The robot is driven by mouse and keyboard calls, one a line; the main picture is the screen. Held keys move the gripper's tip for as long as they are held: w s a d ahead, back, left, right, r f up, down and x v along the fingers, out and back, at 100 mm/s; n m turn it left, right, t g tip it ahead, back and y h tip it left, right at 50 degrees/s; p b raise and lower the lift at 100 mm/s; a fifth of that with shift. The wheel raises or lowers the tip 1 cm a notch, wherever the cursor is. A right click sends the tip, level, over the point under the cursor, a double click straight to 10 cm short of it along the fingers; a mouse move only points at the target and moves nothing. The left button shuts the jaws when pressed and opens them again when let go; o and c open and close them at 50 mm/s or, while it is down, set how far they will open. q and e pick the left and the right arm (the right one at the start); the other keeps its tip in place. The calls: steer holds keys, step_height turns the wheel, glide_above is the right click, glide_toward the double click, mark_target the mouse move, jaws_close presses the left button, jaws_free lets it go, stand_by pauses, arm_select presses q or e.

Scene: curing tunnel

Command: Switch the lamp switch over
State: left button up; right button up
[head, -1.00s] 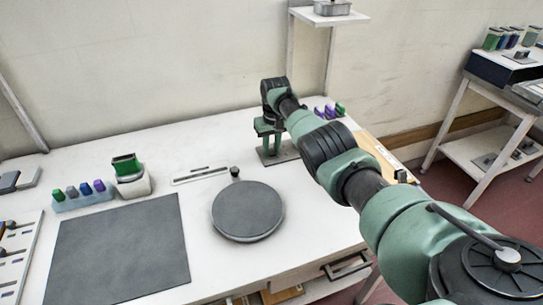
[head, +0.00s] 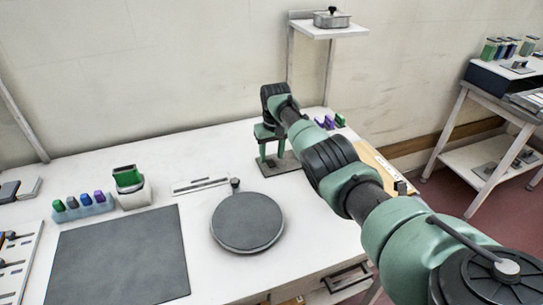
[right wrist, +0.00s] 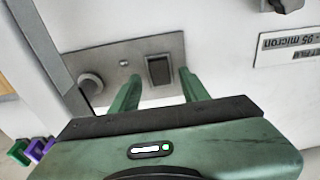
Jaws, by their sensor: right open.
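A grey metal plate (head: 266,169) lies on the white table under my right gripper (head: 271,153). In the right wrist view the plate (right wrist: 112,55) carries a dark square rocker, the lamp switch (right wrist: 158,69), a round knob (right wrist: 91,82) and a small light-coloured spot. My right gripper (right wrist: 157,84) is open, with its two green fingers pointing at the plate on either side of the rocker. I cannot tell which way the rocker is tipped or whether the fingers touch the plate. My left gripper is not in view.
A round grey disc (head: 247,222) and a dark mat (head: 120,255) lie on the table left of the arm. A shelf (head: 328,32) rises behind the gripper.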

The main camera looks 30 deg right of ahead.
mark_target(273, 166)
step_height(273, 166, up, 6)
steer(key=shift+s, duration=0.4)
steer(key=shift+a+f, duration=0.1)
